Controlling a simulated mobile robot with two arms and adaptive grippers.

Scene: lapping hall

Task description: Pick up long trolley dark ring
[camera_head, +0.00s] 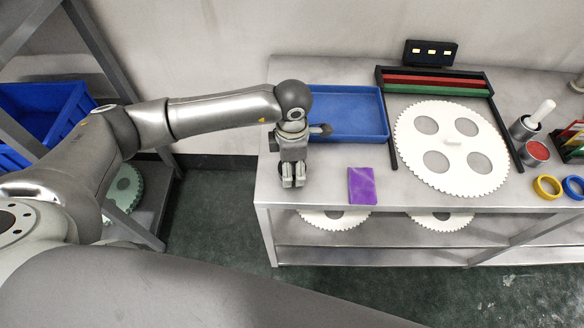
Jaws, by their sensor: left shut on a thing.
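My left gripper (293,182) points down at the left front corner of the steel table (334,180). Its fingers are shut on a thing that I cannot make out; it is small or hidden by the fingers. A dark patch shows beside the fingers, but I cannot tell whether it is the dark ring. No other dark ring is recognizable in view. My right gripper is not in view.
A purple block (362,186) lies right of the gripper, with a blue tray (347,114) behind. A large white gear disc (481,143), a yellow ring (538,187) and a blue ring (567,189) are further right. A blue crate (30,112) is at left.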

